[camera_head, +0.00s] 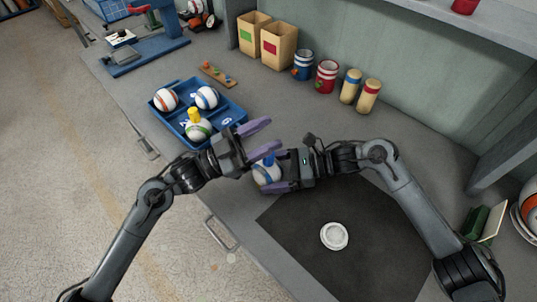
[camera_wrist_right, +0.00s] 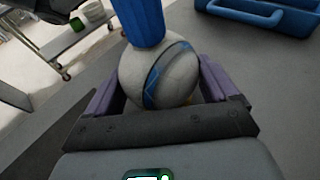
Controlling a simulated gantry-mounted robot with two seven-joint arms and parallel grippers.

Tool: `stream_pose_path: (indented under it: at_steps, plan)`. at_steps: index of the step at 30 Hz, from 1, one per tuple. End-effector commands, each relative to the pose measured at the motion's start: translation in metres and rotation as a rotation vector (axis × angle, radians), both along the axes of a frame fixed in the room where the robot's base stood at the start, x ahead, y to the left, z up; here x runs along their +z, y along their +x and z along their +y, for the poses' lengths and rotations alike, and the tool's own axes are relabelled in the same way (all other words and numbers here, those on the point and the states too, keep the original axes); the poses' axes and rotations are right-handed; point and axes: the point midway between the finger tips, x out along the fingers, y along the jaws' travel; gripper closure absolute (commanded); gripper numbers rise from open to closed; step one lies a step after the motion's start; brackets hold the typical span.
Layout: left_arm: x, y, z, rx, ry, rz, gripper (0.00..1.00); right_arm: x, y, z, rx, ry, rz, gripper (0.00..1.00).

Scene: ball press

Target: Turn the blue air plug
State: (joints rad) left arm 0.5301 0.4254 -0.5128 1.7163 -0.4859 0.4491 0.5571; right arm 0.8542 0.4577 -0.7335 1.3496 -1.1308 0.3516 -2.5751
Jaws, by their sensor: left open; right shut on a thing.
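A white ball with a blue stripe (camera_head: 264,176) is held by my right gripper (camera_head: 272,174), whose purple fingers are shut on its sides. The ball also shows between the fingers in the right wrist view (camera_wrist_right: 157,78). The blue air plug (camera_head: 269,158) stands up from the top of the ball; in the right wrist view the plug (camera_wrist_right: 139,22) looks like a thick ribbed blue cylinder, with its upper end cut off. My left gripper (camera_head: 264,136) is open and empty, just above the ball and plug in the head view, with its lower finger close to the plug.
A blue tray (camera_head: 236,113) left of the grippers holds several balls, one with a yellow plug (camera_head: 194,115). A dark mat (camera_head: 300,232) with a white ring (camera_head: 334,236) lies at front. Cans, cylinders and paper bags (camera_head: 279,45) line the wall.

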Motion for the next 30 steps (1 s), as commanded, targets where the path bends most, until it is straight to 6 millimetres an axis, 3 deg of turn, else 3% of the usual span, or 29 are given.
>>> stream_pose_path:
  at_steps: [9, 18, 23, 30]
  plan:
    - [-0.049, -0.048, 0.039, 0.238, 0.121, 0.255, 0.48, 0.000, 0.000, 0.000, 0.000, 0.000, 0.000, 0.33]
    - [-0.072, -0.075, 0.070, 0.386, 0.210, 0.375, 0.48, 0.000, 0.000, 0.000, 0.000, 0.000, 0.000, 0.33]
    - [-0.076, -0.075, 0.071, 0.413, 0.225, 0.395, 0.48, 0.000, 0.000, 0.000, 0.000, 0.000, 0.000, 0.33]
    - [-0.075, -0.054, 0.049, 0.416, 0.226, 0.397, 0.48, 0.000, 0.000, 0.000, 0.001, -0.001, 0.000, 0.33]
